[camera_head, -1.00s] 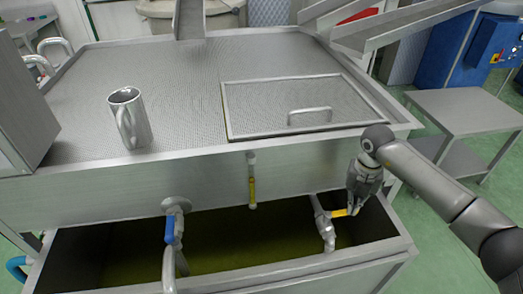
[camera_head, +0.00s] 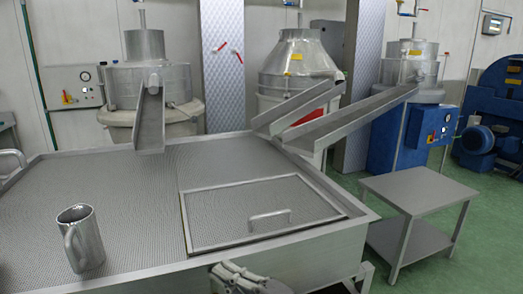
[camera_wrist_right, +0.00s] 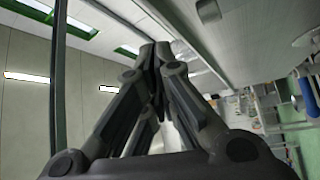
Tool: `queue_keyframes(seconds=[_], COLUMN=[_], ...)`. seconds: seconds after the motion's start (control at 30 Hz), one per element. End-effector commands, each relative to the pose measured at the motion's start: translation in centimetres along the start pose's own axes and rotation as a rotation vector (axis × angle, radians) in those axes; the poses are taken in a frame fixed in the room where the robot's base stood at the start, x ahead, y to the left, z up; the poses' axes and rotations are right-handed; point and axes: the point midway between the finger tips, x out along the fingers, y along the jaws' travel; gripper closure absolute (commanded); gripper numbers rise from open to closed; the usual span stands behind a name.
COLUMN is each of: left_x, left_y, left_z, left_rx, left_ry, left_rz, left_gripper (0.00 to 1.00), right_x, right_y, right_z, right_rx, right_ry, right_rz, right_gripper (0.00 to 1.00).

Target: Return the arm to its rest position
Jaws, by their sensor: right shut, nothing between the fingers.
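My right gripper (camera_head: 238,277) shows at the bottom edge of the head view, in front of the steel tank's front wall. Part of it is cut off by the frame. In the right wrist view its fingers (camera_wrist_right: 157,55) are shut with their tips together and nothing between them. My left gripper is not in view.
The steel tank (camera_head: 130,215) has a perforated top with a steel mug (camera_head: 83,240) at left and a handled lid (camera_head: 235,205) at right. Chutes (camera_head: 345,127) slope down at its back. A low steel table (camera_head: 420,190) stands right. Green floor (camera_head: 490,230) is open there.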

Motion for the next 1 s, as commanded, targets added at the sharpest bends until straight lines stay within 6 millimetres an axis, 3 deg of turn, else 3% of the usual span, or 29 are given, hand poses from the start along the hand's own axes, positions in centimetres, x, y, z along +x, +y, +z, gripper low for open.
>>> queue_keyframes(seconds=[0.1,0.23,0.37,0.5,0.6,0.7,0.8,1.0], left_x=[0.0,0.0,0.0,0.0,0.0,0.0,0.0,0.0], left_y=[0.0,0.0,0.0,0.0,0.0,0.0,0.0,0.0], left_z=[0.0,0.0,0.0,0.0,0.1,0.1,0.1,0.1], left_rx=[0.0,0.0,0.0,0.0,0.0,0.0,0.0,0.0], left_ry=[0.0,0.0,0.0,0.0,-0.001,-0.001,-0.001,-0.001], left_rz=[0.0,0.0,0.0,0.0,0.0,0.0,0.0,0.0], left_gripper=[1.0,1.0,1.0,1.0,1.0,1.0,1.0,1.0], right_x=[-2.8,-7.4,-13.4,-20.7,-25.9,-30.7,-34.4,-39.4], right_y=[2.7,3.8,2.4,-1.4,-4.9,-8.6,-11.4,-15.2], right_z=[2.7,6.5,9.8,11.4,11.1,9.3,6.7,1.3], right_rx=[0.154,0.323,0.498,0.69,0.831,0.965,1.076,1.242], right_ry=[-0.204,-0.455,-0.722,-1.013,-1.214,-1.394,-1.531,-1.712], right_rz=[0.179,0.315,0.387,0.392,0.35,0.273,0.181,-0.002], right_gripper=[1.0,1.0,1.0,1.0,1.0,1.0,1.0,1.0])
